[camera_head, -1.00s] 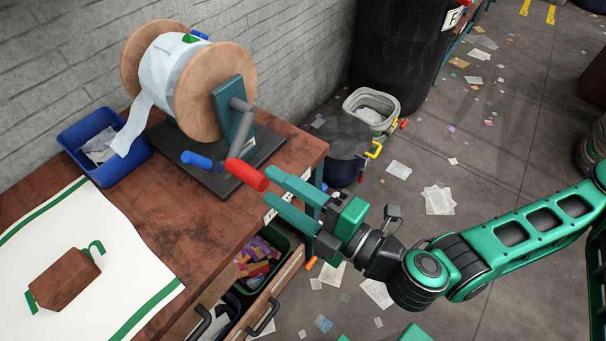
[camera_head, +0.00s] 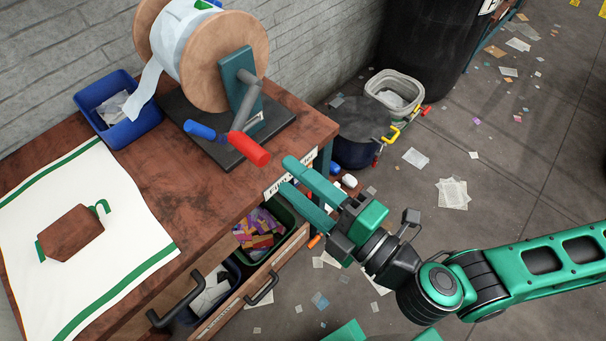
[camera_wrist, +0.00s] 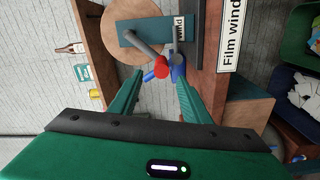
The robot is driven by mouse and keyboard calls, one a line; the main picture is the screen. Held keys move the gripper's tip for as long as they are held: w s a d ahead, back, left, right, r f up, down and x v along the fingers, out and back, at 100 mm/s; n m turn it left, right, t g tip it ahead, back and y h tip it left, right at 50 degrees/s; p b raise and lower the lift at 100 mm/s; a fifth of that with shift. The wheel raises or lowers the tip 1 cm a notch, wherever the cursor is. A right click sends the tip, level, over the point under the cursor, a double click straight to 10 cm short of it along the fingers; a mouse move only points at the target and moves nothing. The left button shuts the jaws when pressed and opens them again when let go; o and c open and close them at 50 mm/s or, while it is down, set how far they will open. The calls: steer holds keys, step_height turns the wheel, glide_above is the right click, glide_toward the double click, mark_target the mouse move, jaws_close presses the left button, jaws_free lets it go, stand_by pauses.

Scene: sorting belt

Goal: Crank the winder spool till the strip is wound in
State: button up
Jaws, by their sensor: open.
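The winder spool (camera_head: 219,63) stands on a dark base on the bench, with wooden flanges and a teal upright. A pale strip (camera_head: 147,90) is partly wound on it, and its loose end hangs toward a blue bin (camera_head: 142,128). The crank's grey arm ends in a red handle (camera_head: 249,148); a blue handle (camera_head: 199,130) sticks out to its left. My gripper (camera_head: 286,176) is open and empty, just right of and below the red handle and apart from it. In the wrist view the red handle (camera_wrist: 164,73) shows ahead, between the green fingers.
The brown bench (camera_head: 200,190) has an open drawer of coloured pieces (camera_head: 262,228) below my gripper. A white cloth (camera_head: 130,215) with a brown block (camera_head: 72,233) lies at the left. Bins (camera_head: 396,92) and scattered paper cover the floor at right.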

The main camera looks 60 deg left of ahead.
steer(key=c, duration=0.7)
steer(key=shift+a+f+n, duration=0.15)
steer(key=shift+f+n, duration=0.05)
steer(key=shift+n, duration=0.3)
jaws_close()
steer(key=w+a+f+n+g, duration=0.2)
steer(key=w+f+n, duration=0.15)
steer(key=n, duration=1.35)
steer(key=w+a+f+n+g, duration=0.15)
steer(key=w+n, duration=0.25)
steer(key=n, duration=1.3)
steer(key=shift+g, duration=0.35)
steer(key=x, duration=0.9)
steer(key=shift+s+a+f, duration=0.2)
steer(key=shift+s, duration=0.1)
steer(key=shift+s+d+r, duration=0.35)
steer(key=shift+s+r, duration=0.25)
steer(key=shift+s, duration=0.25)
steer(key=shift+s+d+r, duration=0.2)
steer(key=shift+s+r, duration=0.25)
steer(key=shift+s, duration=0.2)
